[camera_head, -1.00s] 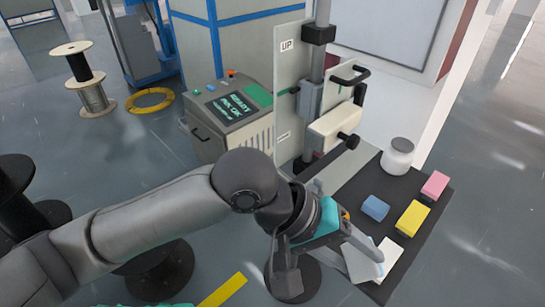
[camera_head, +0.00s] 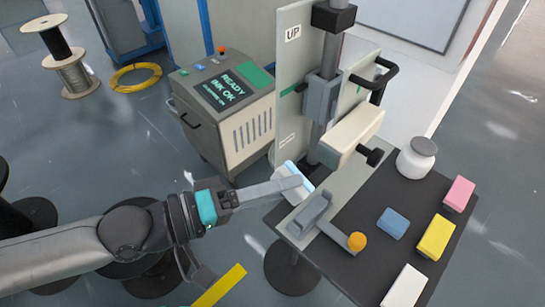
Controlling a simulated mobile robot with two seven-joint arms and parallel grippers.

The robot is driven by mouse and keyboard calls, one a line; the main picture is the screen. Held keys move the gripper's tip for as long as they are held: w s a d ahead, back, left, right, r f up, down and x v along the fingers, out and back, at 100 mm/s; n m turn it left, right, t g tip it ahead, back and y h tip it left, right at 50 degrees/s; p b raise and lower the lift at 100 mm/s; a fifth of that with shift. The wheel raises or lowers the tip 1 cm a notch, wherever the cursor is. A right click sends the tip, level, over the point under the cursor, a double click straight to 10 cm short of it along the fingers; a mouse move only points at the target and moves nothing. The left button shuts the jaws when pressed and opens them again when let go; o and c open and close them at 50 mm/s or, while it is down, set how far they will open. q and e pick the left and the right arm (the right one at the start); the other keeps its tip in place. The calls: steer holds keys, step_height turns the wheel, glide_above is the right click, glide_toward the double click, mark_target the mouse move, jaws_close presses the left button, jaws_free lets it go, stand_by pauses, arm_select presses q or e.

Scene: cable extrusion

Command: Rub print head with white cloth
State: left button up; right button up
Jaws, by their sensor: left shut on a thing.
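The print head is a box with a black knob, mounted on a grey vertical column. A visible gap separates cloth and print head in the picture; their depth apart is hard to tell. A white block (camera_head: 405,287) lies at the front of the dark table. My right gripper is not in view.
Blue (camera_head: 392,223), yellow (camera_head: 436,237) and pink (camera_head: 459,194) blocks and a white jar (camera_head: 416,158) stand on the dark table (camera_head: 365,262). A grey bracket (camera_head: 312,210) with an orange knob (camera_head: 357,241) is close to my gripper. A printer cabinet (camera_head: 228,110) stands behind.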

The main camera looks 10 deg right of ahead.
mark_target(295, 173)
arm_select(q)
steer(key=shift+w+d+r+p, duration=0.1)
steer(key=shift+w+d+p, duration=0.2)
steer(key=shift+w+d, duration=0.4)
steer(key=shift+w+d+r+p, duration=0.1)
steer(key=shift+w+d+p, duration=0.2)
steer(key=shift+w+d, duration=0.35)
steer(key=shift+x, duration=1.05)
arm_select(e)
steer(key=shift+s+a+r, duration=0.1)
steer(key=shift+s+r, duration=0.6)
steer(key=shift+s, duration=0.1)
arm_select(q)
steer(key=shift+w+r, duration=0.15)
steer(key=shift+w, duration=0.05)
steer(key=shift+w+d, duration=0.55)
steer(key=shift+d, duration=0.15)
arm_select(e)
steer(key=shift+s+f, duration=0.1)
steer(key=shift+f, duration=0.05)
